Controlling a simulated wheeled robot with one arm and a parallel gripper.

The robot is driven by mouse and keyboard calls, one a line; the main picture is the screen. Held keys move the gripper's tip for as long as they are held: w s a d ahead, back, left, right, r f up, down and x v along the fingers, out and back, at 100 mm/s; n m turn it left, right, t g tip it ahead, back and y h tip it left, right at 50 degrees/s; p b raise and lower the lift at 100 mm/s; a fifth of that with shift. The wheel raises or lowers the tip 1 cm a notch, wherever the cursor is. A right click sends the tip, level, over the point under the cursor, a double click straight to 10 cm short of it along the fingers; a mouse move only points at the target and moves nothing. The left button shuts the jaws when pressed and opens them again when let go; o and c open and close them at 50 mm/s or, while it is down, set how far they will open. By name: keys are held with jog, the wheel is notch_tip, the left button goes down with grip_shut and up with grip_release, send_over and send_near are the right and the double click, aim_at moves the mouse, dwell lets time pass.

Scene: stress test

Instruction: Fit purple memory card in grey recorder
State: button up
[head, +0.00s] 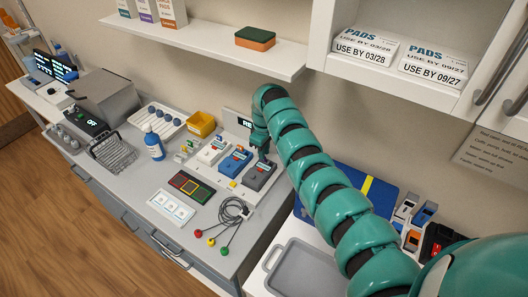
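A grey recorder (259,177) stands at the right end of a row on the counter, with a blue recorder (233,163) and a white recorder (211,152) to its left. My gripper (263,157) is at the end of the teal arm, low over the back of the grey recorder. It is too small and too covered by the arm to show whether it is open or shut, or whether it touches the recorder. I cannot make out a purple memory card; it may be hidden at the gripper.
A cable with coloured ends (231,217) lies in front of the recorders. A shelf (205,38) hangs above.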

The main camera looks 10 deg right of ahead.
jog(key=shift+r, duration=1.45)
jog(key=o, duration=0.5)
jog(key=shift+o, duration=0.2)
jog(key=shift+r, duration=0.15)
